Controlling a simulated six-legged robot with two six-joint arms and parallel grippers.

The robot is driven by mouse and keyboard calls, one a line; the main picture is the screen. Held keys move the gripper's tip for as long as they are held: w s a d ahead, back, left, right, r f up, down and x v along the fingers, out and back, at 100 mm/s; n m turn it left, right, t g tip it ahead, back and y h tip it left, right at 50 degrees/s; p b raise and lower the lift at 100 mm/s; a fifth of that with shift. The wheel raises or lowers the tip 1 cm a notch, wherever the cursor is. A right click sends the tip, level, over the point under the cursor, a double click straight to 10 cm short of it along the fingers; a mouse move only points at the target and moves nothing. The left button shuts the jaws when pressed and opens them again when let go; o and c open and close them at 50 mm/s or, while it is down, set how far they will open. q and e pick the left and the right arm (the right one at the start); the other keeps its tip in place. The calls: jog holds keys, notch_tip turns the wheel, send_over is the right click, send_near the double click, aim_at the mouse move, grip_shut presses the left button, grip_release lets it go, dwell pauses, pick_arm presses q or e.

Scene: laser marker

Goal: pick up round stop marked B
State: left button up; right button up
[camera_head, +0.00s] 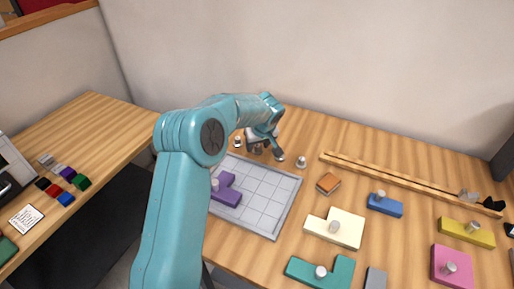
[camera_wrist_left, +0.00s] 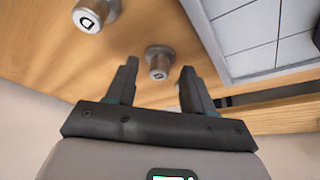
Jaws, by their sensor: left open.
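In the left wrist view, a round metal stop (camera_wrist_left: 158,62) stands between the fingertips of my open left gripper (camera_wrist_left: 158,70), apparently free of both fingers. Its mark is too small to read surely. Another round stop marked D (camera_wrist_left: 90,18) stands at the upper left of that view. In the head view, my left gripper (camera_head: 266,150) is low over the table behind the grid tray. Metal stops show to its left (camera_head: 238,141), close by its right finger (camera_head: 281,156) and further right (camera_head: 301,161). I cannot read their marks there.
The grid tray (camera_head: 263,222) with a purple block (camera_head: 227,191) lies in front of my gripper. A wooden rail (camera_head: 400,180) and several knobbed blocks fill the right side. Dark pointed pieces (camera_head: 493,204) at the right edge may be my right gripper. A wall rises behind.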

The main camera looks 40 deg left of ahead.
pick_arm(q)
jog(key=shift+w+f, duration=0.15)
jog(key=shift+f, duration=0.05)
jog(key=shift+c, duration=0.6)
jog(key=shift+r, duration=0.1)
grip_shut()
